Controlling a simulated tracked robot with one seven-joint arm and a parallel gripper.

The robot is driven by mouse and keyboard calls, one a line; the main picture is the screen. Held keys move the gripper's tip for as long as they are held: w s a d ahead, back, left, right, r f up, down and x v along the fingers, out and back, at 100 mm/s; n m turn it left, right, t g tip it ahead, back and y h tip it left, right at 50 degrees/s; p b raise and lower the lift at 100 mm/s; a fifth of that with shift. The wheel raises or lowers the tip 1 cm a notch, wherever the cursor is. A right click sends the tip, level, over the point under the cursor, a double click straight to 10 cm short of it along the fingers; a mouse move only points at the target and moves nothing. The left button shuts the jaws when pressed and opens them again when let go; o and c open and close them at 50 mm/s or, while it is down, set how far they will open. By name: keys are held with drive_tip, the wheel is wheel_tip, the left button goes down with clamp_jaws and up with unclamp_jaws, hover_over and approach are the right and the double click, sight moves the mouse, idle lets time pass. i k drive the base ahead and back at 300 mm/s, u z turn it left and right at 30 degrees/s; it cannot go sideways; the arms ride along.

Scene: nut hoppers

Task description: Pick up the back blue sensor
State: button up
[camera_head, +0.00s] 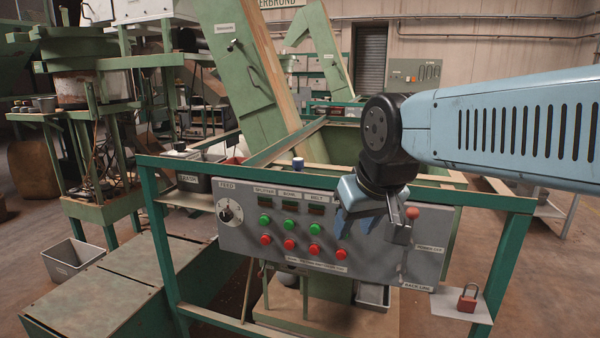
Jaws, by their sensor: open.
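A small blue sensor (298,163) with a pale top stands upright on the green top rail (240,166) behind the control panel. It is the only blue sensor I can make out; whether another is hidden behind my arm I cannot tell. My gripper (357,226) hangs tilted down in front of the panel's right half.
The grey control panel (238,238) carries green and red buttons, a dial (230,211) and a red-knobbed lever (412,213) close beside my gripper. A red padlock (467,298) lies at lower right. A sloping green chute (238,75) rises behind the rail.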

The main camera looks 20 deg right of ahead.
sight(298, 162)
drive_tip(key=u, duration=0.05)
drive_tip(key=k, duration=1.3)
drive_tip(key=z, duration=0.2)
drive_tip(key=i, duration=1.8)
drive_tip(key=u, duration=0.2)
